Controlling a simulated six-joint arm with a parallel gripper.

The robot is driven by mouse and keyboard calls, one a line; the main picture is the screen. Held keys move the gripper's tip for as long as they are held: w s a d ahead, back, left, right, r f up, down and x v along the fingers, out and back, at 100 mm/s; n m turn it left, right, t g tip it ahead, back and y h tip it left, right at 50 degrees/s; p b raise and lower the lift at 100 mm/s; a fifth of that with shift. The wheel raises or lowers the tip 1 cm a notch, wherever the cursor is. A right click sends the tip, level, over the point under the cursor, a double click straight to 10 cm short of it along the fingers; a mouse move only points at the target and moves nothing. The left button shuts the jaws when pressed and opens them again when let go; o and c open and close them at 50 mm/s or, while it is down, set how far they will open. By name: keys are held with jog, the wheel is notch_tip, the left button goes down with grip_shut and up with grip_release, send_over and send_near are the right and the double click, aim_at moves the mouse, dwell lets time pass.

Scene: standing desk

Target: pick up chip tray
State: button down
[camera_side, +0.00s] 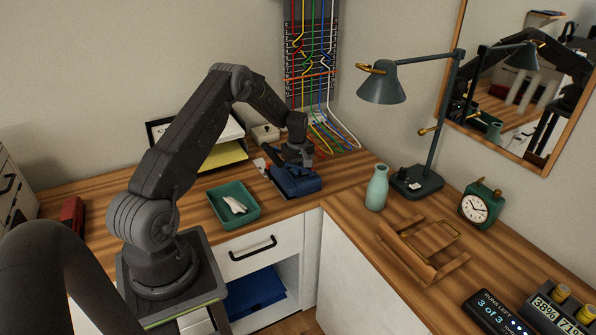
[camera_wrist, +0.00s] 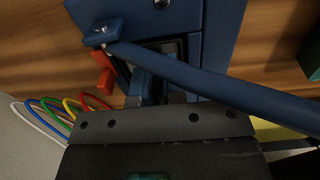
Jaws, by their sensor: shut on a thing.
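A blue device (camera_side: 297,182) sits on the desk near the back corner, beneath my gripper (camera_side: 299,162). In the wrist view the blue device (camera_wrist: 205,45) fills the top, with a long blue bar (camera_wrist: 205,80) slanting across it and a small red-orange piece (camera_wrist: 103,72) at its left side. My gripper is shut on a blue part (camera_wrist: 148,86) at the near side of the device. This part may be the chip tray; the bar and the gripper body hide most of it. I cannot tell whether it is apart from the device.
A green tray (camera_side: 251,215) with a white item (camera_side: 235,205) lies front left of the device. Coloured cables (camera_side: 325,130) hang behind. A pale green vase (camera_side: 377,188), a lamp (camera_side: 418,182) and a wooden stand (camera_side: 424,255) are to the right. Some desk between is clear.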

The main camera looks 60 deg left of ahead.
notch_tip(320, 180, up, 18)
dwell(0.6)
